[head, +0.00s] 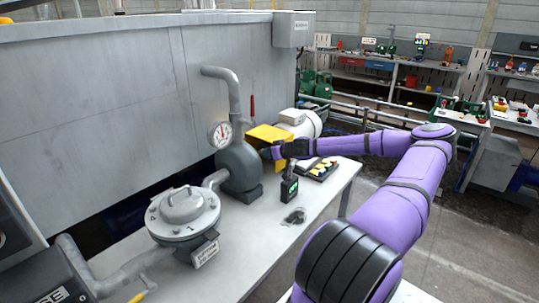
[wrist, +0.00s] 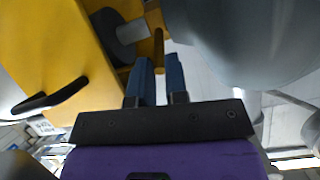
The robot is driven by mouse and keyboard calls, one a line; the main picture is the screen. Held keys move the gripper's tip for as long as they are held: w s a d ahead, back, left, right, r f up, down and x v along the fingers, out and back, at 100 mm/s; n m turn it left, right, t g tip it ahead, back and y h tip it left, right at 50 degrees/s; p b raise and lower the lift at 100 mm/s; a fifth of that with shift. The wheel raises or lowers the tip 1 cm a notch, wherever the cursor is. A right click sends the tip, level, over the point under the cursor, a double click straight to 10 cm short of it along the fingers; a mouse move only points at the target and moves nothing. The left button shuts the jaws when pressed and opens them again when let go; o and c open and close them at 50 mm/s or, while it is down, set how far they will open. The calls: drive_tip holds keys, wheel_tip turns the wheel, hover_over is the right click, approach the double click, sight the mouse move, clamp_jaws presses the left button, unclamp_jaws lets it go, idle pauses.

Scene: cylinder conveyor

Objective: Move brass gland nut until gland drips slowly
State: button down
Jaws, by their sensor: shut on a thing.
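In the head view my gripper (head: 268,153) reaches in between the grey pump (head: 239,168) and the yellow guard (head: 269,134). In the wrist view its two blue fingers (wrist: 158,68) are shut on a narrow brass-coloured part of the brass gland nut (wrist: 159,46). The nut lies beside a grey metal shaft (wrist: 128,33), between the yellow guard (wrist: 45,55) and the rounded grey pump body (wrist: 245,40). In the head view the nut is hidden behind the gripper and pump. No drip can be made out.
A pressure gauge (head: 221,134) and pipe (head: 233,90) rise above the pump. A white motor (head: 300,122) stands behind the guard. On the bench (head: 262,238) are a small black device with a green screen (head: 289,188), a dark patch (head: 294,216) and a grey lidded strainer (head: 184,217).

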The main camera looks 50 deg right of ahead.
drive_tip(key=c, duration=1.4)
unclamp_jaws()
drive_tip(key=v, duration=1)
drive_tip(key=shift+s, duration=0.35)
drive_tip(key=shift+d+r, duration=0.1)
drive_tip(key=shift+r, duration=0.05)
